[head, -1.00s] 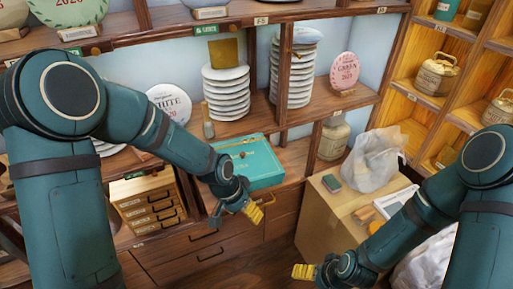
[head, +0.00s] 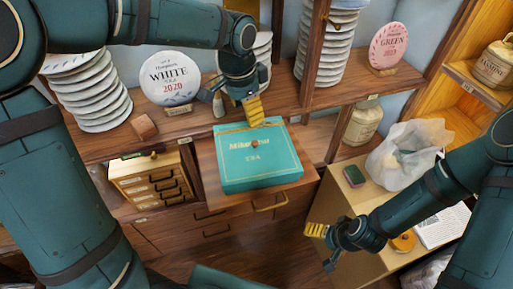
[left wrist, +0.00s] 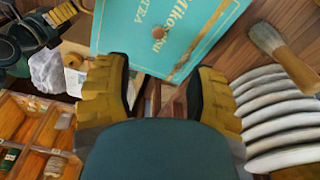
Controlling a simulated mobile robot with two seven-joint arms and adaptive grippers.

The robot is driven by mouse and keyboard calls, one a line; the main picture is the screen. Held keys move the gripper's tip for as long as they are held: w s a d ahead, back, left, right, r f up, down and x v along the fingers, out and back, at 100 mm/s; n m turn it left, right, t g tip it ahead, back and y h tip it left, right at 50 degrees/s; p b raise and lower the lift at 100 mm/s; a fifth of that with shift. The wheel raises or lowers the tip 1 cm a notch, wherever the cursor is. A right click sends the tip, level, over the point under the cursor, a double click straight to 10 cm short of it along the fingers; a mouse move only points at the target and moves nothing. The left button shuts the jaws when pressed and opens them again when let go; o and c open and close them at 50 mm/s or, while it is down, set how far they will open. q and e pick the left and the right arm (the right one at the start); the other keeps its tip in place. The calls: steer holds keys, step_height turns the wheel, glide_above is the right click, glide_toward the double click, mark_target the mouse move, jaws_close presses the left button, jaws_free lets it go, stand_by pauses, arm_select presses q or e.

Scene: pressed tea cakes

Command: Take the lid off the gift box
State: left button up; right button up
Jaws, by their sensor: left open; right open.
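The gift box (head: 262,172) is teal with gold lettering and a small brown knob on its top. It sits on a wooden pull-out board (head: 222,200) below the shelf, its lid on. My left gripper (head: 254,112) is above the back edge of the box, fingers pointing down, open and empty. In the left wrist view the box (left wrist: 200,22) lies beyond the two yellow fingertips of my left gripper (left wrist: 158,95), with the brown knob (left wrist: 158,33) between them and apart from them. My right gripper (head: 318,232) is open and empty, low in front of the cardboard box.
A small drawer chest (head: 155,185) stands left of the gift box. Stacked white tea cakes (head: 90,90), a round WHITE TEA cake (head: 170,77) and a brush (left wrist: 285,55) are near the left arm. A cardboard box (head: 350,200) with a plastic bag (head: 405,155) stands at right.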

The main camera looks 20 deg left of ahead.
mark_target(255, 142)
arm_select(q)
steer(key=f, duration=0.5)
steer(key=f+b, duration=0.1)
steer(key=f, duration=0.1)
steer(key=shift+w+d+f, duration=0.15)
steer(key=shift+d+f, duration=0.25)
steer(key=f, duration=0.3)
steer(key=f+b, duration=0.1)
steer(key=shift+w+d+f, duration=0.35)
steer(key=shift+w+f, duration=0.05)
arm_select(e)
steer(key=shift+s+a+f, duration=0.1)
steer(key=shift+s+f, duration=0.4)
steer(key=shift+f, duration=0.4)
arm_select(q)
jaws_close()
